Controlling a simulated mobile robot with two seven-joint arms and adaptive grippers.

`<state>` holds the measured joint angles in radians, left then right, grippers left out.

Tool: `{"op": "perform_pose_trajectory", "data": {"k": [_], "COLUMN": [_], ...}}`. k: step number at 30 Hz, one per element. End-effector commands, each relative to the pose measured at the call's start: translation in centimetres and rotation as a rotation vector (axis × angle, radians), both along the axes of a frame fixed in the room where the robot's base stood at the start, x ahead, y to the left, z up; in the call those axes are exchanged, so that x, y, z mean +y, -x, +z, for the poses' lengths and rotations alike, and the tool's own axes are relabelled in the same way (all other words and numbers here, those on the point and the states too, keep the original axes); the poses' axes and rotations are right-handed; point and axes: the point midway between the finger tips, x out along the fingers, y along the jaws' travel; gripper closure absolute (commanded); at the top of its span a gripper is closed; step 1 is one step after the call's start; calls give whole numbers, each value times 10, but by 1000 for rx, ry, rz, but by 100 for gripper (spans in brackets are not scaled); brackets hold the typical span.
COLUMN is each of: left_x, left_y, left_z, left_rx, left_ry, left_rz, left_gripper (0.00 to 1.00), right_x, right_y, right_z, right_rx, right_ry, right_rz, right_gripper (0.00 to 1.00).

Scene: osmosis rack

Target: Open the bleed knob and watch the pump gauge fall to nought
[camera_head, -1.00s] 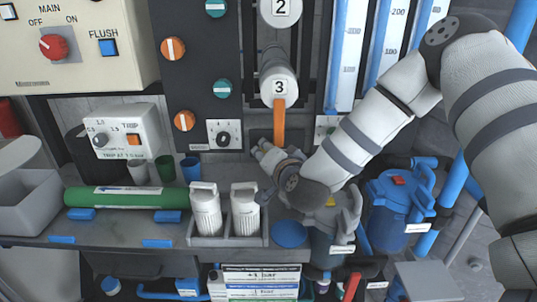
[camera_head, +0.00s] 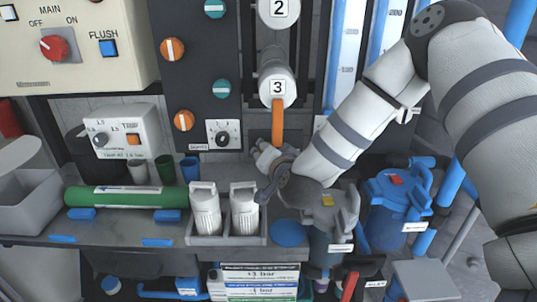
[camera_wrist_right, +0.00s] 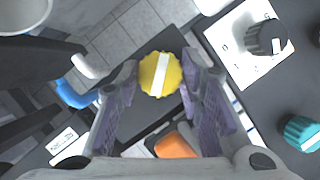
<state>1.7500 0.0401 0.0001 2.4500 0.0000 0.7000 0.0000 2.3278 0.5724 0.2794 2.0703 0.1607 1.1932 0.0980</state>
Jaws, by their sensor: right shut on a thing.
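A yellow round knob (camera_wrist_right: 160,74) with a white stripe shows in the right wrist view, between the fingertips of my right gripper (camera_wrist_right: 160,80). The gripper is shut on it, and the stripe runs nearly upright in that view. I cannot read a label on this knob. In the head view my right gripper (camera_head: 266,157) is at the panel, just below the orange handle (camera_head: 278,122) under the cylinder marked 3, and hides the knob. I cannot make out a pump gauge in either view. My left gripper is not in view.
A black dial on a white plate (camera_head: 224,134) and teal and orange knobs sit left of the gripper. Below are two white bottles in a grey tray (camera_head: 228,240), a green tube (camera_head: 125,196) and a blue canister (camera_head: 395,212). My right arm crosses the right side.

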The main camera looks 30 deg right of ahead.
Motion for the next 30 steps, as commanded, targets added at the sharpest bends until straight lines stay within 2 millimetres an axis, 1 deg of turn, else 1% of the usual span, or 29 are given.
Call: {"op": "perform_pose_trajectory", "data": {"k": [1,3,18,24,30], "left_x": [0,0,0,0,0], "left_y": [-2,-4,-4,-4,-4], "left_z": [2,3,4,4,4], "left_rx": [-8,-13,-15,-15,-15], "left_ry": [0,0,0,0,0], "left_rz": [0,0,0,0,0], "left_gripper": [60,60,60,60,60], "right_x": [1,1,3,4,3], "right_y": [-1,-1,-3,-3,-3], "right_z": [4,5,3,3,3], "right_rx": [8,37,278,353,408], "right_ry": [29,78,469,591,677], "right_rz": [2,2,0,-1,-2], "right_gripper": [94,94,94,94,94]}}
